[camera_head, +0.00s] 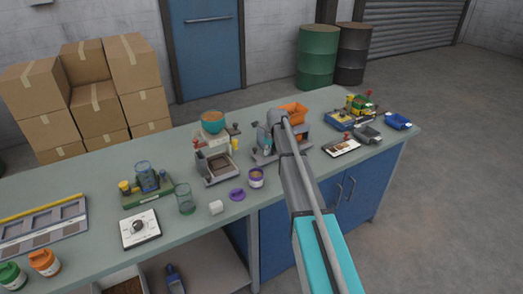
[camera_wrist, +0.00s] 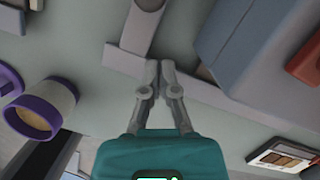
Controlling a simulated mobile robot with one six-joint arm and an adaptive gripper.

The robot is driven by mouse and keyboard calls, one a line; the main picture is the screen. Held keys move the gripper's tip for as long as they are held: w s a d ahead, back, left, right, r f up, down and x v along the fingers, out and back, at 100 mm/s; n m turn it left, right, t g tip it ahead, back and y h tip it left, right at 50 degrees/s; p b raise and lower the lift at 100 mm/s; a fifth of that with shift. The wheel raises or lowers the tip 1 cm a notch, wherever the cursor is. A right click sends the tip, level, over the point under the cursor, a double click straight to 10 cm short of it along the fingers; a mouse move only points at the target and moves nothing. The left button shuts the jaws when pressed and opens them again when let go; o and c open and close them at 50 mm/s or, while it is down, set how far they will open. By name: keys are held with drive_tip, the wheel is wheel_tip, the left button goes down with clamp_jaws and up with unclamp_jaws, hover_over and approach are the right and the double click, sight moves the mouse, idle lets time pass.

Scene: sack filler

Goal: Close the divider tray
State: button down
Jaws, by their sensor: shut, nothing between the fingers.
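My gripper (camera_wrist: 158,65) is shut and empty, its two grey fingertips together. In the wrist view they are over a grey, L-shaped frame part (camera_wrist: 130,60) at the bench machine; I cannot tell whether they touch it. In the head view my arm covers much of this grey machine with an orange hopper (camera_head: 294,110). I cannot tell which part is the divider tray, or how far it is open. A long grey tray with compartments (camera_head: 42,232) lies at the left of the bench. Another machine has a grey front tray (camera_head: 219,178) with brown contents.
A purple-rimmed jar (camera_head: 256,178) and a purple lid (camera_head: 237,194) are left of my arm; the jar also shows in the wrist view (camera_wrist: 42,108). A white card (camera_head: 341,147) lies to the right.

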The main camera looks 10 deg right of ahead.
drive_tip(key=shift+p+v, duration=1)
drive_tip(key=p+v, duration=0.7)
drive_tip(key=v, duration=0.1)
drive_tip(key=shift+p, duration=0.35)
drive_tip(key=shift+d, duration=0.1)
drive_tip(key=s+a+n+g+h, duration=0.1)
drive_tip(key=s+a+n, duration=0.1)
drive_tip(key=s+n, duration=1.1)
drive_tip(key=s+a+n+g+h, duration=0.1)
drive_tip(key=s+a+n, duration=0.2)
drive_tip(key=s+n, duration=1)
drive_tip(key=s, duration=1)
drive_tip(key=shift+s+f+n, duration=0.2)
drive_tip(key=shift+f+n, duration=0.05)
drive_tip(key=shift+n, duration=0.15)
